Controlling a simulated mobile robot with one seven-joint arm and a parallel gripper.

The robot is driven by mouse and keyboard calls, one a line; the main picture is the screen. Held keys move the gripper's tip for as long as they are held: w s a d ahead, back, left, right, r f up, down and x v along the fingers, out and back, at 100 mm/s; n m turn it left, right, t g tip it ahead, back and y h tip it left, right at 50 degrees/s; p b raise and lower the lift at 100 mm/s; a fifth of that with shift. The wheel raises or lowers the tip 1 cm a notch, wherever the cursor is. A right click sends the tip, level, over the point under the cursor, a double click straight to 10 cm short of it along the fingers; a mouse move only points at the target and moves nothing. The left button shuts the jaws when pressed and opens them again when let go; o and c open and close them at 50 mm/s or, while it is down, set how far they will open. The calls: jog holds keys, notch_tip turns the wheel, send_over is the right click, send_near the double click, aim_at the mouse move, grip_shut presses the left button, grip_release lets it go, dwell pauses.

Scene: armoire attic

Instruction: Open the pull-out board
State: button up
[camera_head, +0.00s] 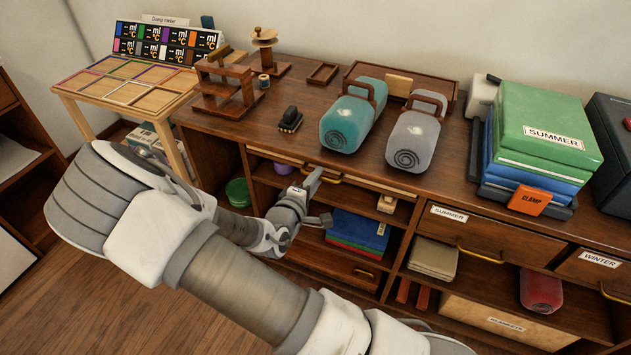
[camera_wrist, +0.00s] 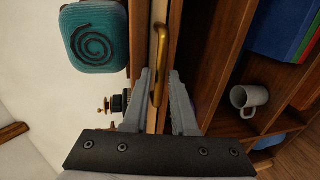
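The pull-out board shows as a thin pale wooden edge (camera_head: 380,190) just under the desk top, with a brass bar handle (camera_head: 330,181) on its front. It sits flush or nearly flush with the cabinet front. In the wrist view the pale board edge (camera_wrist: 153,45) runs up the picture, with the brass handle (camera_wrist: 161,60) beside it. My gripper (camera_head: 314,184) is at the handle. In the wrist view my gripper (camera_wrist: 161,74) is open, with one finger on each side of the handle's lower end. Whether a finger touches the handle, I cannot tell.
On the desk top stand a teal canister (camera_head: 350,120), a grey canister (camera_head: 413,135) and a stack of green and blue boxes (camera_head: 540,140).

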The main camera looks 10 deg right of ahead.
jog(key=shift+c, duration=0.3)
grip_shut()
dwell(1.2)
